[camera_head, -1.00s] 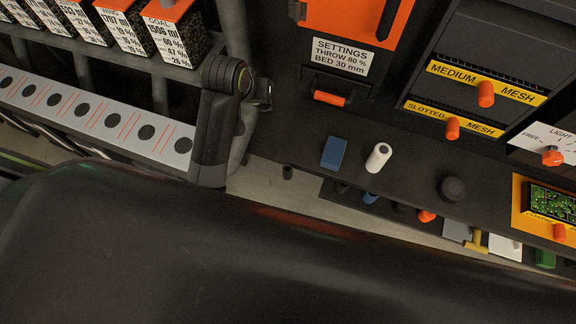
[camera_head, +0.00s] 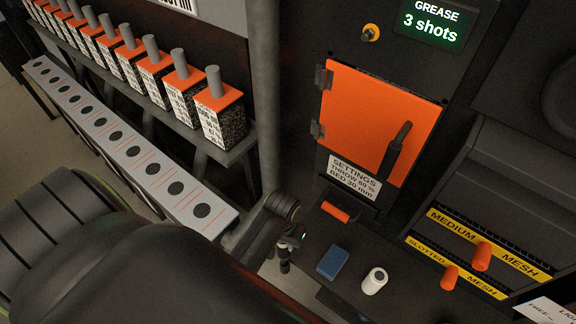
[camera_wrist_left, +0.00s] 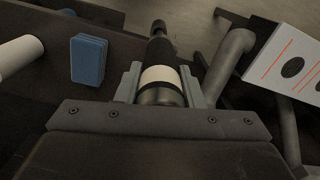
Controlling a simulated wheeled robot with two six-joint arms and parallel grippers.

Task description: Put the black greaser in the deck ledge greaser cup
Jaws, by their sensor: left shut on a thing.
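My left gripper (camera_head: 291,238) is shut on the black greaser, at the left end of the dark deck ledge (camera_head: 403,293). In the left wrist view the black greaser (camera_wrist_left: 160,75) lies between the two grey fingers, with a cream band and a dark metallic end towards the palm. Its narrow black end points away from the palm. In the head view a small dark cylinder (camera_head: 285,266) shows just below the fingers. I cannot tell whether it is the greaser's end or the cup. My right gripper is not in view.
A blue block (camera_head: 333,262) and a white cylinder (camera_head: 375,281) stand on the ledge to the right. An orange handle (camera_head: 335,212) and orange door (camera_head: 378,120) are behind. A white rail with black dots (camera_head: 135,155) runs left, below several orange-topped containers (camera_head: 219,97).

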